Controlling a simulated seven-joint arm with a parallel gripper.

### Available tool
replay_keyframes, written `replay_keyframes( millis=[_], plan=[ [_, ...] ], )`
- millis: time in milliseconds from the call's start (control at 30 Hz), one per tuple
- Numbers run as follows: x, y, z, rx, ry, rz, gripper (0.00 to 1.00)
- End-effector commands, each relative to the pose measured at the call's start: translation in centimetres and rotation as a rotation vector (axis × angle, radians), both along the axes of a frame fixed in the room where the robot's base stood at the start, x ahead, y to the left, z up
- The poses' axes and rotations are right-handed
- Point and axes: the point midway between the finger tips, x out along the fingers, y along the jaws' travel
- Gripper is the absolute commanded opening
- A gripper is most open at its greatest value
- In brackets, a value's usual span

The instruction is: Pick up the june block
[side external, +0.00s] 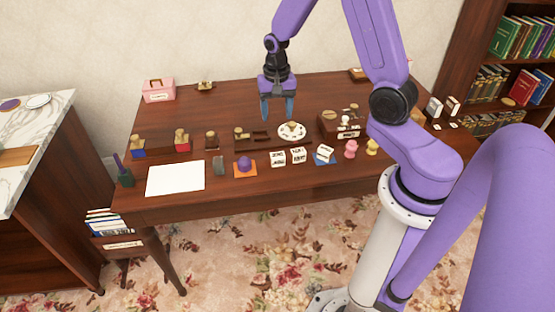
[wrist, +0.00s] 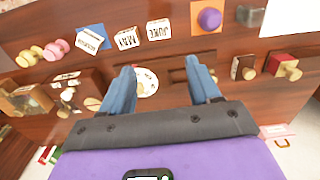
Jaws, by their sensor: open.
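The june block (wrist: 159,29) is a white block with dark lettering that seems to read JUNE in the wrist view, near the purple dome. In the side view the june block (side external: 278,158) stands near the table's front edge. A similar white block (wrist: 127,39), seeming to read MAY, is close beside it; it also shows in the side view (side external: 298,155). My gripper (side external: 278,112) is open and empty above the table, behind the june block and apart from it. Its two blue fingers (wrist: 160,68) point toward the table in the wrist view.
A purple dome on an orange mat (side external: 246,166) is left of the june block. A third white block (side external: 325,153) lies on a blue mat at right. A round white plate (side external: 292,131) is behind the blocks. White paper (side external: 175,179) lies at front left.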

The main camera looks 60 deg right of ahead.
Motion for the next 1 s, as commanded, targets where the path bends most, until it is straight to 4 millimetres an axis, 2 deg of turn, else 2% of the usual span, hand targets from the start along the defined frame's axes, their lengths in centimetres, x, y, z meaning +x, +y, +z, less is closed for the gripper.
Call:
replay_keyframes(
  millis=[700, 1000],
  plan=[
    [-0.2, 0.0, -10.1, 0.001, 0.005, 0.003, 0.62],
    [-0.1, 0.0, -11.9, 0.0, 0.0, 0.003, 0.62]
  ],
)
